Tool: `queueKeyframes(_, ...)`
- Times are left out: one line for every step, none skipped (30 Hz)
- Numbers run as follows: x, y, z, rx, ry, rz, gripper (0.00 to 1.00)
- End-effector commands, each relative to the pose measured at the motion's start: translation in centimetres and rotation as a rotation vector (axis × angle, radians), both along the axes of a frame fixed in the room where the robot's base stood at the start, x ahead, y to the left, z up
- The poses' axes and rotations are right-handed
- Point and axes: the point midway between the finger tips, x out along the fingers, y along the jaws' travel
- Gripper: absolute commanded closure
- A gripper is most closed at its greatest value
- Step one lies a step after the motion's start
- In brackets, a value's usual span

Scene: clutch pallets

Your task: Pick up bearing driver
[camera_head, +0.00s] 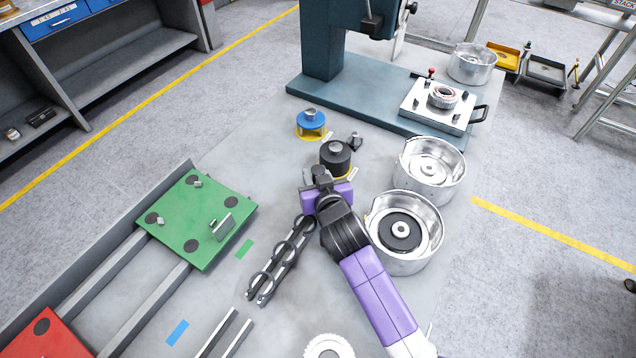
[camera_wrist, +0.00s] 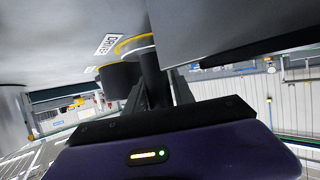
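A black cylinder with a grey knob on top (camera_head: 336,159) stands on a yellow ring on the table in the head view; I take it for the bearing driver. In the wrist view a dark cylinder (camera_wrist: 119,79) shows by a yellow-edged ring and a label reading "DRIVER" (camera_wrist: 107,43). My gripper (camera_head: 320,173) is low over the table, just in front of and slightly left of the black cylinder. A gap to it is not clear. The wrist view is cramped by large dark and grey shapes, so the finger opening is not clear.
A blue-topped piece (camera_head: 311,124) stands behind. Two silver housings (camera_head: 410,262) (camera_head: 440,190) stand close on the right. A black rack (camera_head: 280,262) lies front left, near a green pallet (camera_head: 205,235). A press (camera_head: 325,45) with a fixture plate (camera_head: 425,118) stands at the back.

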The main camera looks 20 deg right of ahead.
Motion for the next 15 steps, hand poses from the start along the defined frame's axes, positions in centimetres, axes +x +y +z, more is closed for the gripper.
queueKeyframes(0.27,-0.06,-0.05,0.000,0.000,0.000,0.70)
queueKeyframes(0.35,-0.08,-0.10,0.000,0.000,0.000,0.70)
queueKeyframes(0.41,-0.08,-0.16,0.000,0.000,0.000,0.70)
queueKeyframes(0.42,-0.08,-0.19,0.000,0.000,0.000,0.70)
queueKeyframes(0.42,-0.08,-0.20,0.000,0.000,0.000,0.70)
queueKeyframes(0.41,-0.07,-0.19,0.000,0.000,0.000,0.70)
queueKeyframes(0.40,-0.07,-0.19,0.000,0.000,0.000,0.70)
queueKeyframes(0.40,-0.07,-0.19,0.001,0.000,0.000,0.70)
queueKeyframes(0.39,-0.07,-0.19,0.001,0.000,0.000,0.72)
queueKeyframes(0.39,-0.07,-0.19,0.001,0.000,0.000,0.78)
queueKeyframes(0.39,-0.07,-0.19,0.001,0.000,0.000,0.84)
queueKeyframes(0.38,-0.07,-0.18,0.000,0.000,0.000,0.92)
queueKeyframes(0.38,-0.07,-0.18,0.001,0.000,0.000,0.97)
queueKeyframes(0.38,-0.07,-0.18,0.001,0.000,0.000,1.00)
queueKeyframes(0.37,-0.07,-0.18,0.001,0.000,0.000,1.00)
